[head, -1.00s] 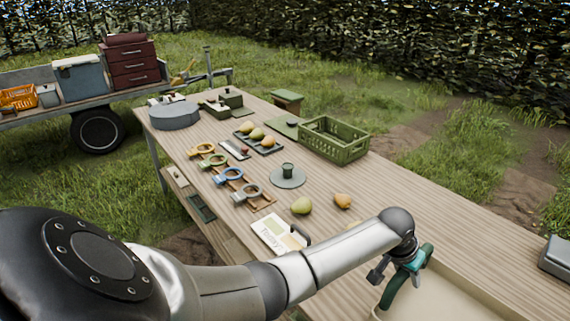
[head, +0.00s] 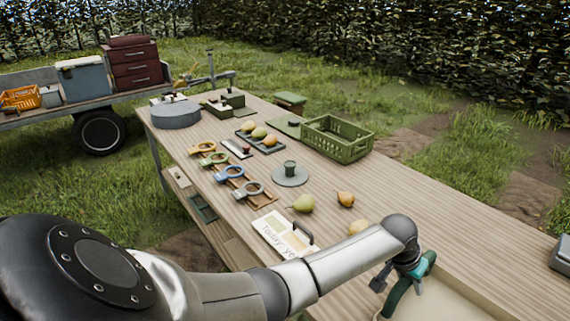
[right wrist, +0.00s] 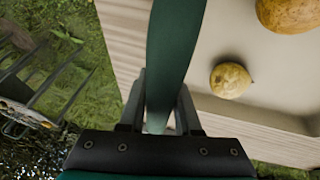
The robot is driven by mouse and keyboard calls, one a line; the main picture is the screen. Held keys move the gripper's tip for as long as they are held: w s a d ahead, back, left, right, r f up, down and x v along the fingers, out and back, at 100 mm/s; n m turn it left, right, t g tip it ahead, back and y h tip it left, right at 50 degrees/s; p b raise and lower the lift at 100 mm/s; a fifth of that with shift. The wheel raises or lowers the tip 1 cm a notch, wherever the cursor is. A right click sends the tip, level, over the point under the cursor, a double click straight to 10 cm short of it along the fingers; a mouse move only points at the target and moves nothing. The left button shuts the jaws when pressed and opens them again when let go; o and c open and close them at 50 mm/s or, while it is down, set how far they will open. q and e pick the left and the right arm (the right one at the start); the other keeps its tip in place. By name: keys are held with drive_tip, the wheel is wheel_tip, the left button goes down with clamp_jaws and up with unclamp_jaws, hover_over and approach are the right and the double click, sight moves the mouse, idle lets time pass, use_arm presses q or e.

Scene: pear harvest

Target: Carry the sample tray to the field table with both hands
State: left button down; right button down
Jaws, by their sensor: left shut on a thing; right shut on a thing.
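The sample tray (head: 452,302) is a pale beige shallow tray with dark green handles, cut off by the bottom edge in the head view. My left gripper (head: 396,281) is shut on its near-left green handle (head: 408,288). In the right wrist view my right gripper (right wrist: 158,112) is shut on a green handle (right wrist: 176,40). The tray's pale floor (right wrist: 205,60) shows there with two yellow-brown pears (right wrist: 230,80) in it. The field table (head: 440,205) is a long wooden-topped table stretching away. Whether the tray touches it is not clear.
On the table are a green crate (head: 337,143), loose pears (head: 303,203), a small sign (head: 284,236), ring-shaped tools (head: 230,172), a green cup on a disc (head: 290,173) and a dark tray of pears (head: 260,142). A grey box (head: 562,255) lies far right. A cart (head: 90,95) stands back left.

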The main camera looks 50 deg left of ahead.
use_arm(q)
drive_tip(key=c, duration=1)
unclamp_jaws()
drive_tip(key=shift+a+f, duration=0.1)
drive_tip(key=shift+f, duration=0.1)
drive_tip(key=shift+c, duration=0.2)
use_arm(e)
drive_tip(key=c, duration=1)
unclamp_jaws()
drive_tip(key=shift+d+f, duration=0.1)
drive_tip(key=shift+f, duration=0.05)
drive_tip(key=shift+c, duration=0.2)
use_arm(q)
drive_tip(key=o, duration=0.4)
drive_tip(key=shift+r, duration=0.1)
use_arm(e)
drive_tip(key=o, duration=0.4)
use_arm(q)
drive_tip(key=shift+o, duration=0.2)
drive_tip(key=shift+r, duration=0.15)
use_arm(e)
drive_tip(key=shift+o, duration=0.2)
use_arm(q)
drive_tip(key=v, duration=1.1)
drive_tip(key=shift+s+r, duration=0.15)
drive_tip(key=shift+r, duration=0.15)
use_arm(e)
drive_tip(key=v, duration=1.2)
use_arm(q)
drive_tip(key=shift+a, duration=0.1)
